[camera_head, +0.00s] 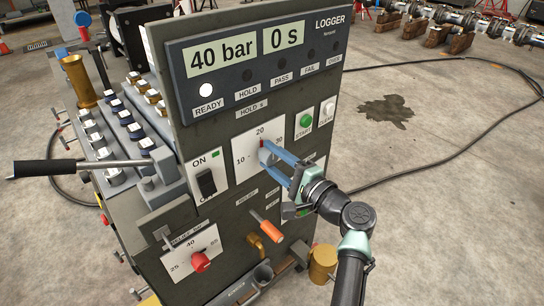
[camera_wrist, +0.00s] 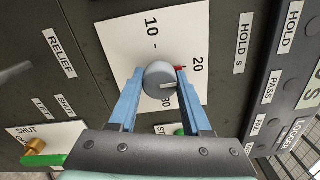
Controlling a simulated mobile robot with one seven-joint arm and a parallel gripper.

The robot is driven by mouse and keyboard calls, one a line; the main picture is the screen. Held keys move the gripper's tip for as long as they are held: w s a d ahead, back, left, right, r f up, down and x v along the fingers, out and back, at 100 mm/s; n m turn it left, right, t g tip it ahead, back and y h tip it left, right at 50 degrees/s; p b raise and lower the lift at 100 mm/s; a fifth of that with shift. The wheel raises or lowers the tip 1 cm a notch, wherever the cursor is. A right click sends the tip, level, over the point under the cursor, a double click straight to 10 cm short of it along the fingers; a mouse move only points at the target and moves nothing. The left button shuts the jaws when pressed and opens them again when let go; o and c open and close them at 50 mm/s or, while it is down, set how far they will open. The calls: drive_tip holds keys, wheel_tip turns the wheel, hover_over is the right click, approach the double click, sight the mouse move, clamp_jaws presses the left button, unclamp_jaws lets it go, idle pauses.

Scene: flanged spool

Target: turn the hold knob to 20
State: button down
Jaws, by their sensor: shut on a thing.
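The hold knob (camera_head: 265,156) is a round grey knob on a white dial plate (camera_head: 242,158) under the HOLD s label. In the wrist view the knob (camera_wrist: 160,76) shows a short white line on its face. A small red pointer (camera_wrist: 181,68) at the knob's edge lies beside the 20 on the dial plate (camera_wrist: 120,28).
The display (camera_head: 258,48) reads 40 bar and 0 s, with the READY lamp lit white. A green START button (camera_head: 306,120) and the ON switch (camera_head: 206,183) flank the dial. An orange-handled valve (camera_head: 266,226) and a red knob (camera_head: 201,262) sit below.

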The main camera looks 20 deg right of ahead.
drive_tip(key=shift+c, duration=1.8)
unclamp_jaws()
drive_tip(key=v, duration=1.3)
drive_tip(key=shift+a+r, duration=0.1)
